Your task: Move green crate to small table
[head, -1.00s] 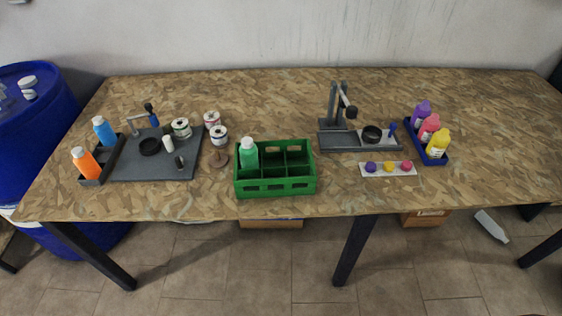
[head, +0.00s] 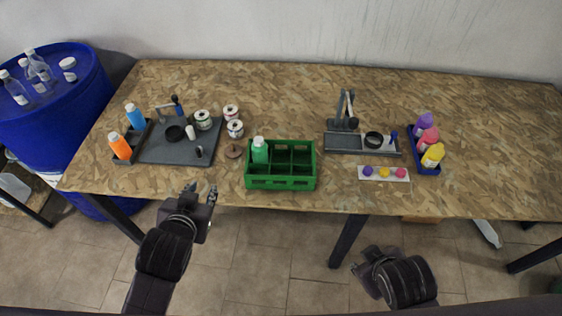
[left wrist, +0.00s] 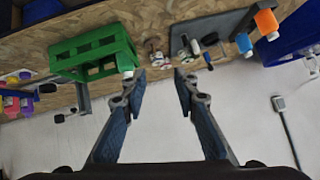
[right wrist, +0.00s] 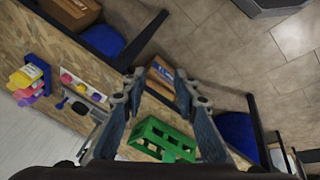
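The green crate (head: 281,183) stands upright near the front edge of the big table. A green bottle (head: 260,150) is in one of its left compartments; the other compartments look empty. My left gripper (head: 202,189) is in front of the table edge, left of the crate and apart from it. In the left wrist view the crate (left wrist: 92,50) is beyond the open, empty fingers (left wrist: 160,75). My right gripper (head: 366,256) is low in front of the table, right of the crate. In the right wrist view its fingers (right wrist: 155,80) are open, with the crate (right wrist: 163,138) beyond them.
The big table (head: 290,85) has a dark board (head: 180,150) with bottles and cans at left, and a grey stand (head: 362,147), paint strip (head: 384,174) and blue tray (head: 424,166) at right. Blue drums with clear bottles (head: 38,66) stand at far left. The table's back half is clear.

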